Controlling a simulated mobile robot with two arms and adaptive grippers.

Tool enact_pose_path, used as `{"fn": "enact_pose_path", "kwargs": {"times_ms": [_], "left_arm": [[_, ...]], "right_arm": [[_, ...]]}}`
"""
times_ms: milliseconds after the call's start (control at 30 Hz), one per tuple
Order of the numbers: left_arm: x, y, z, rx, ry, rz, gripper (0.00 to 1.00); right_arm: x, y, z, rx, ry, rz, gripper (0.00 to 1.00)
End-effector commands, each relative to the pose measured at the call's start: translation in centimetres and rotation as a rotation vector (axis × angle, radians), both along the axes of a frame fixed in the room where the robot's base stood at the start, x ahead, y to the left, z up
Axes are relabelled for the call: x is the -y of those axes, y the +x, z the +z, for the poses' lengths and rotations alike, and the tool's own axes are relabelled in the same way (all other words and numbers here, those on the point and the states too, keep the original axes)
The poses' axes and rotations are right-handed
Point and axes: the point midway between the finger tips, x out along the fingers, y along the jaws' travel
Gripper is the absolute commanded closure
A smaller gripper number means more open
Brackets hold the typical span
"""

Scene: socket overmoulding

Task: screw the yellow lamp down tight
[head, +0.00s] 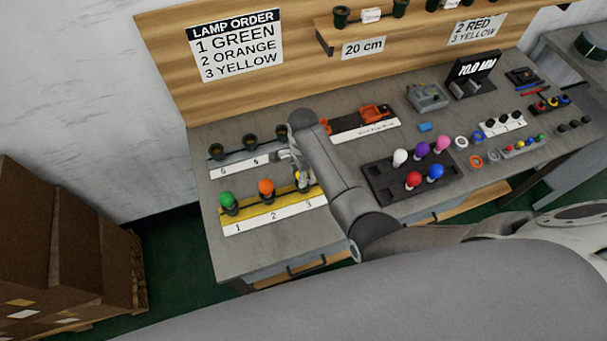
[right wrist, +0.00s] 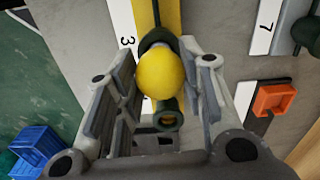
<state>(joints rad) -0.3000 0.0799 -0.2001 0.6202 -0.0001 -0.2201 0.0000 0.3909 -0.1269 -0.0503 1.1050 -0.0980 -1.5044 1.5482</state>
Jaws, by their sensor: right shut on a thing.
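The yellow lamp (head: 298,175) is at place 3 of the yellow-edged lamp strip (head: 276,214), mostly covered by my right gripper (head: 296,166) in the head view. In the right wrist view the yellow lamp (right wrist: 160,74) is a round bulb between the two fingers, with a dark socket behind it. My right gripper is shut on it from above. I cannot tell how deep the lamp sits. A green lamp (head: 227,200) and an orange lamp (head: 266,187) stand upright at places 1 and 2. My left gripper is out of view.
A strip of empty dark sockets (head: 249,142) lies just behind the lamps. A dark tray (head: 376,184) with several coloured lamps stands to the right. An orange tool (head: 376,113) lies at the back. The lamp order sign (head: 235,45) reads green, orange, yellow.

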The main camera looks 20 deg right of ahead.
Motion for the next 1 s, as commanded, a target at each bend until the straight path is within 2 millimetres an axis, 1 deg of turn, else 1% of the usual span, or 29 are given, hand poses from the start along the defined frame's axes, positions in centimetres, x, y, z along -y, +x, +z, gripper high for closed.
{"fn": "enact_pose_path", "kwargs": {"times_ms": [67,100,267,767,867,1000], "left_arm": [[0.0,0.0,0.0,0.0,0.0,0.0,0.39],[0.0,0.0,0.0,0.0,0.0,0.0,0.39],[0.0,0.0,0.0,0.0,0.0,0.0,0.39],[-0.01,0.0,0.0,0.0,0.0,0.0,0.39],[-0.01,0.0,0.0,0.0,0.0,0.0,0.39],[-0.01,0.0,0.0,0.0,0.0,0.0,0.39]], "right_arm": [[0.01,-0.01,-0.01,0.0,0.0,0.001,0.81],[0.01,-0.01,-0.01,0.0,0.0,0.002,0.59],[0.01,-0.01,0.0,0.0,0.0,0.003,0.39],[0.01,0.0,0.0,0.0,0.0,0.008,0.38],[0.03,0.0,0.0,0.0,0.0,0.059,0.38],[0.02,0.0,0.01,0.0,0.0,0.219,0.38]]}}
